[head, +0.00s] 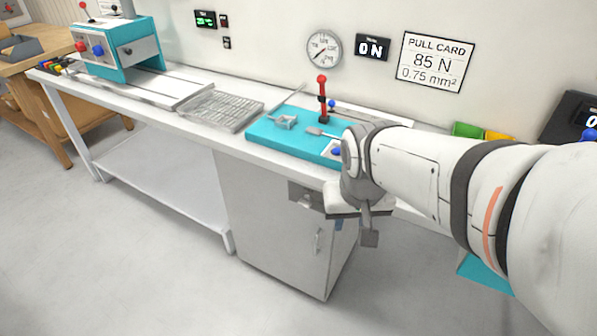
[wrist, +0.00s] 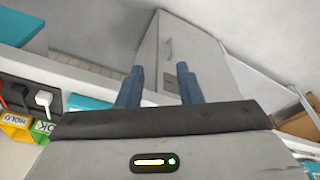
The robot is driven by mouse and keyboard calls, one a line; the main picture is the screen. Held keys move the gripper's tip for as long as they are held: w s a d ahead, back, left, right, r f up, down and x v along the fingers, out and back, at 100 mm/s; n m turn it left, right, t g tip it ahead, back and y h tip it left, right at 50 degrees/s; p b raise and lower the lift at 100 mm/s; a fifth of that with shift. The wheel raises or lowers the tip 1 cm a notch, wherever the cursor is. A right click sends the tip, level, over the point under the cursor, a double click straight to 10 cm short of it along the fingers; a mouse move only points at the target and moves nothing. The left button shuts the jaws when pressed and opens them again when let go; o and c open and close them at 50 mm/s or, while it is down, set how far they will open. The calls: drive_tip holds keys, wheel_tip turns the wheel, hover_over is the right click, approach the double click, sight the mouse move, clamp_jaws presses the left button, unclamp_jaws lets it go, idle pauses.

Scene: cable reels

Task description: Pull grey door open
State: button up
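The grey door (head: 275,225) is the front of a grey cabinet under the white bench and looks shut. Its upright bar handle (head: 318,241) is near the right edge. In the wrist view the cabinet (wrist: 205,50) lies beyond the fingers, with the handle (wrist: 168,48) small on its face. My gripper (head: 354,231) hangs by the bench's front edge, right of the handle and apart from it. In the wrist view my gripper (wrist: 160,85) has two blue-grey fingers spread with nothing between them. It is open and empty.
A teal base (head: 290,140) with a red-knobbed lever stands on the bench above the cabinet. A wire tray (head: 220,108) and a teal control box (head: 118,50) are further left. A lower shelf (head: 165,180) is left of the cabinet. The floor (head: 190,290) in front is clear.

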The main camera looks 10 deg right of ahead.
drive_tip(key=w+f+m+h+b, duration=0.1)
drive_tip(key=w+f+b, duration=0.5)
drive_tip(key=f, duration=0.3)
drive_tip(key=w+f+m+b, duration=0.1)
drive_tip(key=w+f+b, duration=0.45)
drive_tip(key=f, duration=0.25)
drive_tip(key=m+t+b, duration=0.1)
drive_tip(key=m+b, duration=0.1)
drive_tip(key=b, duration=1)
hover_over(315, 243)
drive_tip(key=s, duration=0.2)
wheel_tip(315, 243, down, 19)
drive_tip(key=x, duration=0.2)
drive_tip(key=b+x, duration=0.1)
drive_tip(key=x, duration=0.1)
drive_tip(key=a+b+x, duration=0.1)
drive_tip(key=x, duration=0.1)
drive_tip(key=shift+d+f, duration=0.15)
drive_tip(key=shift+f, duration=0.3)
drive_tip(key=shift+w+d+f, duration=0.1)
drive_tip(key=shift+w+f, duration=0.15)
drive_tip(key=shift+f, duration=0.2)
clamp_jaws()
